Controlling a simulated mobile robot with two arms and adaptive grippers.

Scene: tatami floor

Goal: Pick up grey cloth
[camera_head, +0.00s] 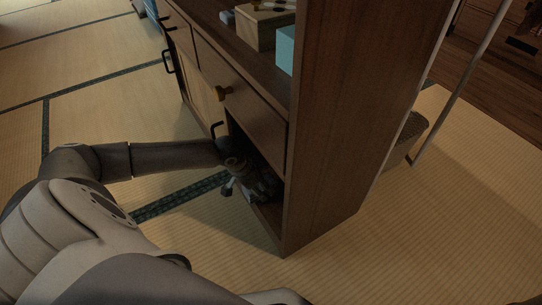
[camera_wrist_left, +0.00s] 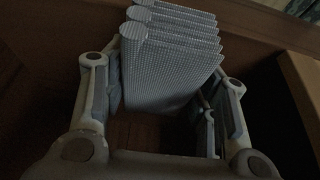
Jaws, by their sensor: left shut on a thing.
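The grey cloth (camera_wrist_left: 170,62) is a folded stack with rounded folds and a fine check pattern, seen in the left wrist view. It stands between the two fingers of my left gripper (camera_wrist_left: 168,88), which is shut on it. In the head view my left gripper (camera_head: 260,184) reaches into the dark lower opening of the wooden cabinet (camera_head: 340,110). The cloth cannot be made out there because of the shadow. My right gripper is not in view.
The cabinet's side panel and the drawer front (camera_head: 240,97) above the opening stand close around my left gripper. A wooden box (camera_head: 262,28) and a teal box (camera_head: 286,50) sit on the shelf above. A basket (camera_head: 405,138) stands behind the cabinet at right. Tatami floor in front is clear.

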